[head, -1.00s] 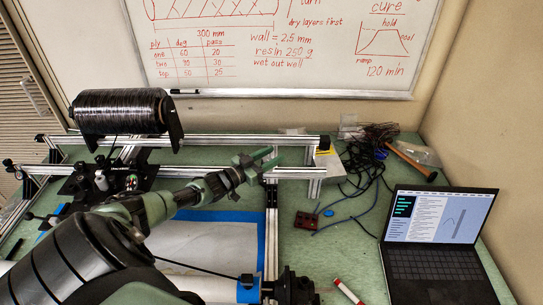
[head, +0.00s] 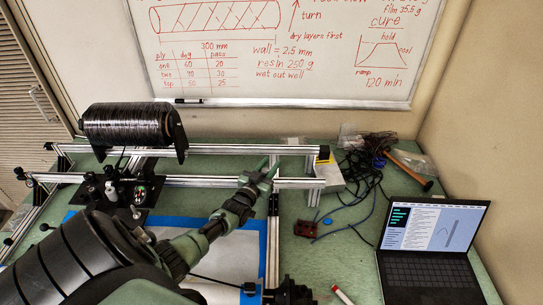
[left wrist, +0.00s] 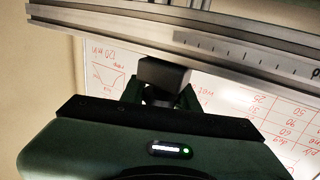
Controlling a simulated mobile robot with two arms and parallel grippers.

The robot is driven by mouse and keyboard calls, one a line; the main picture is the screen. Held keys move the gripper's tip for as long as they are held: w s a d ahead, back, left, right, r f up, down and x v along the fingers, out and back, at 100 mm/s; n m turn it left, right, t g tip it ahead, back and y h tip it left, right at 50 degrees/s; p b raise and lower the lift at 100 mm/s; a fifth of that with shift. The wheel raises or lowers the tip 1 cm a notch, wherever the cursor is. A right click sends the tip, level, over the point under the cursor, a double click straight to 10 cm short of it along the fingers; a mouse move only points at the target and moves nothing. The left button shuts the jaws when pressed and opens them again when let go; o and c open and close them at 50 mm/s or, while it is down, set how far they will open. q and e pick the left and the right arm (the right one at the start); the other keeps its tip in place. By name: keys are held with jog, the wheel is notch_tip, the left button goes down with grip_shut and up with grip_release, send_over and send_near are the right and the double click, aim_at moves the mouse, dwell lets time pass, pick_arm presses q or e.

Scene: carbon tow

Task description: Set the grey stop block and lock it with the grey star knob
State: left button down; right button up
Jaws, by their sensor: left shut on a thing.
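My left gripper (head: 264,168) is at the front aluminium rail (head: 205,181), near the right-hand crossbar joint. In the left wrist view, the gripper (left wrist: 160,92) is shut on a dark grey block, which I take as the stop block (left wrist: 165,72). The block sits right against the edge of the rail (left wrist: 110,33), which has scale marks. I cannot tell whether it is seated. The block is too small and covered to make out in the head view. I cannot make out the grey star knob. My right gripper is not in view.
A black tow spool (head: 128,125) stands at the back left, above a black carriage (head: 118,190).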

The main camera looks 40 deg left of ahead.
pick_arm(q)
jog(key=n+g+y, duration=0.2)
jog(key=y, duration=0.1)
jog(key=a+n+g+y, duration=0.1)
jog(key=n+g+y, duration=0.1)
jog(key=y, duration=0.1)
jog(key=n+g+y, duration=0.2)
jog(key=n+y, duration=0.1)
jog(key=shift+s+a+y+b, duration=0.2)
jog(key=shift+s+y+b, duration=0.1)
jog(key=shift+s+b, duration=0.1)
jog(key=n+g+b, duration=0.1)
jog(key=n+g+y, duration=0.1)
jog(key=g+y+b, duration=0.1)
jog(key=shift+s+a+n+g+b, duration=0.25)
jog(key=shift+a+n+g+b, duration=0.05)
jog(key=shift+n, duration=0.1)
jog(key=shift+s+a+r+n+g+y+b, duration=0.1)
jog(key=shift+s+r+n+g+y+b, duration=0.15)
jog(key=shift+n+g+y+b, duration=0.45)
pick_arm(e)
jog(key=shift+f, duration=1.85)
pick_arm(q)
jog(key=shift+r, duration=0.15)
jog(key=c, duration=1.1)
grip_release()
jog(key=shift+f, duration=0.25)
